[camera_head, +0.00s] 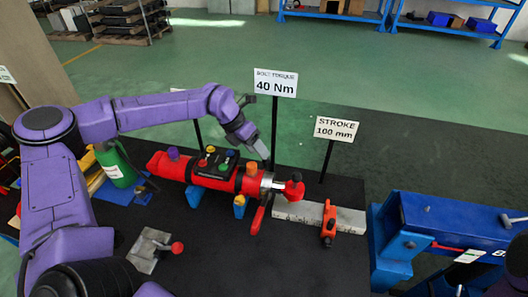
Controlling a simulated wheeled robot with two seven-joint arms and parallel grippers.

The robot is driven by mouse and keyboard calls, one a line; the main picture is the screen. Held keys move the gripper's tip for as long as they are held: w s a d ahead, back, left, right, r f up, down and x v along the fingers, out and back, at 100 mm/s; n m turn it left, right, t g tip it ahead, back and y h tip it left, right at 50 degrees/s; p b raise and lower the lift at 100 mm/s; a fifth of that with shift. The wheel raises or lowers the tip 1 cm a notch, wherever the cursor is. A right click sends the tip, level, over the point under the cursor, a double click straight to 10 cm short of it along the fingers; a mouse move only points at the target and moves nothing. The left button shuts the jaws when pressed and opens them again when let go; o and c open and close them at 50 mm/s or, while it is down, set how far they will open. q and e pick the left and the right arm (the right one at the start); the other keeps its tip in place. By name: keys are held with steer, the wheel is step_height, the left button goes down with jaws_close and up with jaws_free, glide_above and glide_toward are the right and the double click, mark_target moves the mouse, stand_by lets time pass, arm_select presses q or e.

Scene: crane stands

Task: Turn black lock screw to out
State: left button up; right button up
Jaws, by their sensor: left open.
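My left gripper (266,163) reaches over from the left and points down beside the far end of a red cylinder (172,167). It is open, and I see nothing between its fingers. The cylinder lies on blue supports and carries a black block with several coloured knobs (212,160) on top. A silver rod end with a red tip (294,188) sticks out at its right. I cannot pick out the black lock screw for certain; it is too small or hidden by the gripper. My right gripper is not in view.
Signs on thin posts, "40 Nm" (275,84) and "STROKE 100 mm" (335,128), stand behind the cylinder. A grey bar (347,220) with an orange-red part (328,223) lies right. A blue machine (430,235) fills the lower right. A red-knobbed lever (177,247) stands front left; the front middle mat is clear.

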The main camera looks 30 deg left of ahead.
mark_target(266, 162)
arm_select(q)
steer(key=x, duration=0.2)
steer(key=w+x, duration=0.1)
steer(key=x, duration=0.2)
steer(key=shift+w+a+f+p, duration=0.1)
steer(key=shift+w+f+p, duration=0.1)
steer(key=shift+p, duration=0.15)
steer(key=shift+s+r, duration=0.25)
steer(key=shift+s, duration=0.1)
jaws_close()
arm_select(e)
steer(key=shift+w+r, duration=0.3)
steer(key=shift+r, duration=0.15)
